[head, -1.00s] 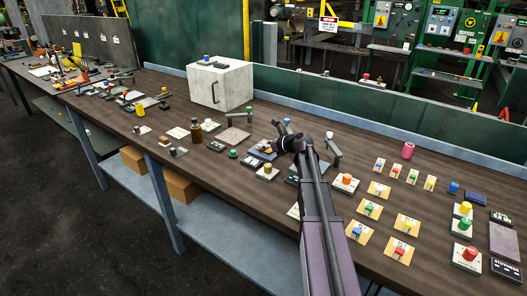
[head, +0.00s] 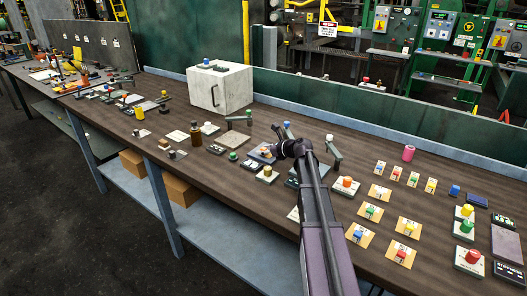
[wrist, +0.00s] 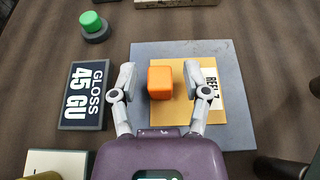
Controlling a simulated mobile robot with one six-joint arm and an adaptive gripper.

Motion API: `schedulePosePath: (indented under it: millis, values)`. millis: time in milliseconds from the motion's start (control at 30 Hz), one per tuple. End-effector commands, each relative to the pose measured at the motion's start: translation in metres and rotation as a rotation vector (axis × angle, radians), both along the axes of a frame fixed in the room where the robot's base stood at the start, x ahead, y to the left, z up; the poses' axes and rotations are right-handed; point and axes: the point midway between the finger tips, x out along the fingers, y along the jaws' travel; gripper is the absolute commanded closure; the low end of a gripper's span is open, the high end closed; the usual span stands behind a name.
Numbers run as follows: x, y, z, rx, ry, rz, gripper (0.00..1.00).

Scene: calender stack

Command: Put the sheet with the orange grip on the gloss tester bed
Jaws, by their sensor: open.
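The sheet (wrist: 190,112) is a flat tan card with a block-shaped orange grip (wrist: 160,84) and a white label, partly hidden by my right finger. In the wrist view it lies on a grey plate, seemingly the gloss tester bed (wrist: 238,100), with plate showing on several sides. A dark display reading "GLOSS 45 GU" (wrist: 84,95) is left of the plate. My gripper (wrist: 160,77) is open, one finger on each side of the orange grip, with gaps visible. In the head view my gripper (head: 275,149) is over this spot and hides part of it.
A green-topped knob (wrist: 93,25) stands at upper left in the wrist view. A white box (head: 220,88) stands behind. Several yellow cards lie to the right.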

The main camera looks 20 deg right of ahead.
Motion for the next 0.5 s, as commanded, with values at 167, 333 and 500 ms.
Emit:
schedulePosePath:
  millis: [167, 333, 500]
  values:
    - [0.0, 0.0, 0.001, 0.0, 0.0, 0.0, 0.39]
    - [0.0, 0.0, 0.005, 0.0, 0.0, 0.0, 0.39]
    - [-0.014, -0.008, 0.012, 0.0, 0.0, 0.0, 0.39]
